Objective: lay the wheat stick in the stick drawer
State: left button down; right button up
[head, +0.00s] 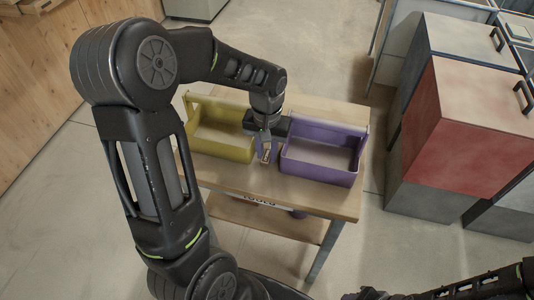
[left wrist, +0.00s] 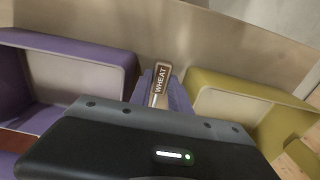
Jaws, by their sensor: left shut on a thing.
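The wheat stick shows in the left wrist view (left wrist: 159,84) as a small brown stick with a pale edge and the word WHEAT on it. My left gripper (head: 265,150) is shut on it, between a yellow box and a purple box over the table. The stick's end (head: 266,154) shows small between the fingertips in the head view; its lower part is hidden. I cannot tell whether it touches the table. No drawer is marked for sticks in view. My right forearm shows at the bottom right of the head view; its gripper is out of view.
The yellow open box (head: 222,151) and the purple open box (head: 318,173) stand on a wooden table (head: 225,177). Grey and red cabinets (head: 478,125) with dark handles stand to the right, across a strip of bare floor.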

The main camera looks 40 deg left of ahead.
aim_at(267, 155)
pick_arm(q)
notch_tip(267, 155, up, 17)
dwell(0.4)
jog(key=shift+f, duration=0.15)
dwell(0.4)
